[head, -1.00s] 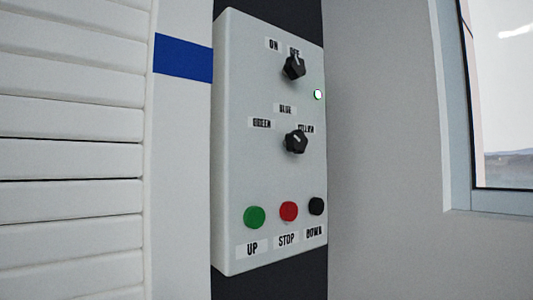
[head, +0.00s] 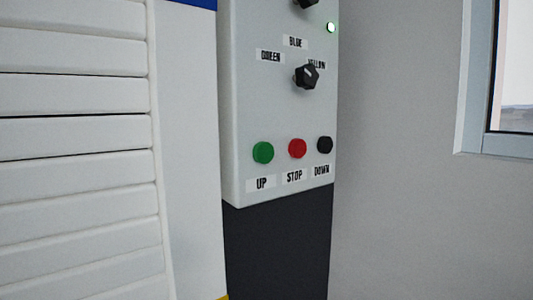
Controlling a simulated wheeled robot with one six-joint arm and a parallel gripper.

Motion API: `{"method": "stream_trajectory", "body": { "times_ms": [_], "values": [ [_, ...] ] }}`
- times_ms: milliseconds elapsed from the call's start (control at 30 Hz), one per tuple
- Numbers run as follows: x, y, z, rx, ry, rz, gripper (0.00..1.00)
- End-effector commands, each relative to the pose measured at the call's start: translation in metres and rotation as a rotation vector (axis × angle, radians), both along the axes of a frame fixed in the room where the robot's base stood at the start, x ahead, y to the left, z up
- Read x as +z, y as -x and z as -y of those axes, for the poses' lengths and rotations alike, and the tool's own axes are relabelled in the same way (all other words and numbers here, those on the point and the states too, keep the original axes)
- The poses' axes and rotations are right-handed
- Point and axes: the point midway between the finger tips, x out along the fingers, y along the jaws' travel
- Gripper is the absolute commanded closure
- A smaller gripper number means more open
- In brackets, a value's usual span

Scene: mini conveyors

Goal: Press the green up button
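The green up button (head: 263,152) is at the lower left of a light grey control panel (head: 250,98), right of the picture's middle height. A label reading UP sits below it. The red stop button (head: 297,148) and the black down button (head: 325,145) stand in the same row to its right. My gripper is not in view, and nothing touches the buttons.
A black rotary knob (head: 307,76) sits above the buttons, and another is cut off at the top. A small lit green lamp (head: 331,28) is near the panel's right edge. A white slatted shutter (head: 75,150) is on the left. A window (head: 512,80) is at the right.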

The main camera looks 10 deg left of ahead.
Motion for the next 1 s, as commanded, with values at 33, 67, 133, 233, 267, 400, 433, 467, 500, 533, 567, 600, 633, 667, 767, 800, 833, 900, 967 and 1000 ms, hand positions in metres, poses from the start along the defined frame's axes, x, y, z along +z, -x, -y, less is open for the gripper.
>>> {"method": "stream_trajectory", "body": {
  "times_ms": [33, 67, 133, 233, 267, 400, 433, 467, 500, 533, 567, 600, 633, 667, 767, 800, 833, 900, 967, 1000],
  "values": [
    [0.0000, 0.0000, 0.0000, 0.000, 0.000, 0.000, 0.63],
    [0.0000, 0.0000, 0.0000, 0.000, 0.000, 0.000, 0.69],
    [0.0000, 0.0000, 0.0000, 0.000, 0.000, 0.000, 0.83],
    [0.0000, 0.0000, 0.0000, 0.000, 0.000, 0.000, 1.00],
    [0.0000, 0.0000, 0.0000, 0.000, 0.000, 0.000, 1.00],
    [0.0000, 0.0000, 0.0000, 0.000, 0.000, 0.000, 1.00],
    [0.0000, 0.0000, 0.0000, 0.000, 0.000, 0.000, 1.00],
    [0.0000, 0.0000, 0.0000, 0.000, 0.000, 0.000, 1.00],
    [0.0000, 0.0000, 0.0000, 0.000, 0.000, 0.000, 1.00],
    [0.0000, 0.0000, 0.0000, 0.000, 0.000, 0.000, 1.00],
    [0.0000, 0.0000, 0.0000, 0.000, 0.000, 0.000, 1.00],
    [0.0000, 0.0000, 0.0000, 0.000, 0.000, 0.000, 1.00],
    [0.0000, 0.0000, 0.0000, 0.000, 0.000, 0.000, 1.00],
    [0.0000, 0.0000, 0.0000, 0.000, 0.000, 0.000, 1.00],
    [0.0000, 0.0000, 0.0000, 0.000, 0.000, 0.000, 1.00],
    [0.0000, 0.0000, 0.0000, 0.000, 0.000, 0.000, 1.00],
    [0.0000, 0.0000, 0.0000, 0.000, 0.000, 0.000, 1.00],
    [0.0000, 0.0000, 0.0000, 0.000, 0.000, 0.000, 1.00],
    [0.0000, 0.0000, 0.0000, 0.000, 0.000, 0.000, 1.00],
    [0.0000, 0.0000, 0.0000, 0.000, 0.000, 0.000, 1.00]
  ]
}}
